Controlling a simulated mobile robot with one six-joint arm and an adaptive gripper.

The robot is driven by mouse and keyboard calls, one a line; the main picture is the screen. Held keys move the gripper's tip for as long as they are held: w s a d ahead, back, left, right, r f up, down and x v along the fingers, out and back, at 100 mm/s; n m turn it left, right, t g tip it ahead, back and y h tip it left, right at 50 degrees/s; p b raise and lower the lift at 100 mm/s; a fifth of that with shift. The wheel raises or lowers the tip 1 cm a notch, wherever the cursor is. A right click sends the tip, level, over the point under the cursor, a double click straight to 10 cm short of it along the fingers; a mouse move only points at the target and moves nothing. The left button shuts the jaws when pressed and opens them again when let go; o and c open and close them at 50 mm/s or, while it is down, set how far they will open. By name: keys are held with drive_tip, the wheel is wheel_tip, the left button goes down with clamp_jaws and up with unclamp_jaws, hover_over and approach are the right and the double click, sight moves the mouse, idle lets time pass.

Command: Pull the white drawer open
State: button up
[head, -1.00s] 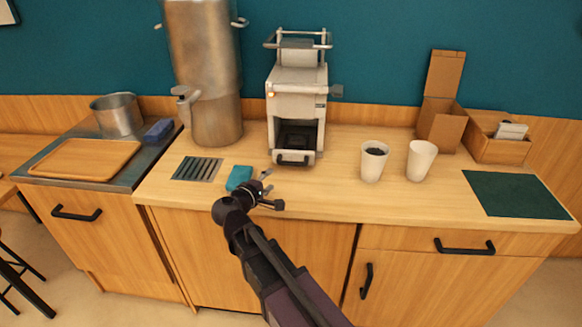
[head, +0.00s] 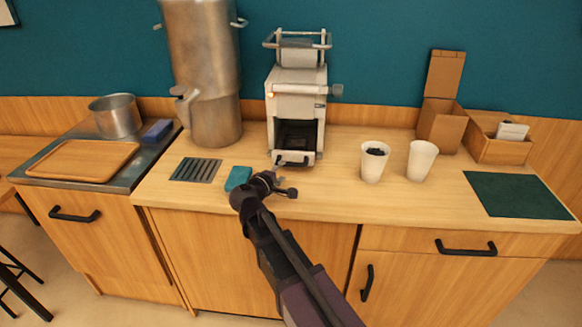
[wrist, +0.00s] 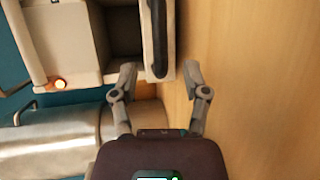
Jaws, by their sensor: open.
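The white drawer (head: 294,157) is at the bottom front of the white machine (head: 296,97) and carries a black handle (head: 291,162). It looks closed, or nearly so. In the wrist view the drawer front (wrist: 169,60) and its handle (wrist: 158,35) are at the top, turned on their side. My gripper (head: 283,183) is in front of and just below the handle in the head view. In the wrist view my gripper (wrist: 160,74) is open, and the handle's near end appears between its fingertips. I cannot tell whether they touch it.
A teal block (head: 237,178) lies left of my gripper, close to it. A drain grate (head: 196,170) and a large metal urn (head: 210,80) are further left. A cup with dark contents (head: 374,162) and a white cup (head: 421,160) stand right of the machine. The counter front there is clear.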

sight(290, 166)
drive_tip(key=shift+b+x, duration=0.55)
drive_tip(key=shift+x, duration=2.85)
clamp_jaws()
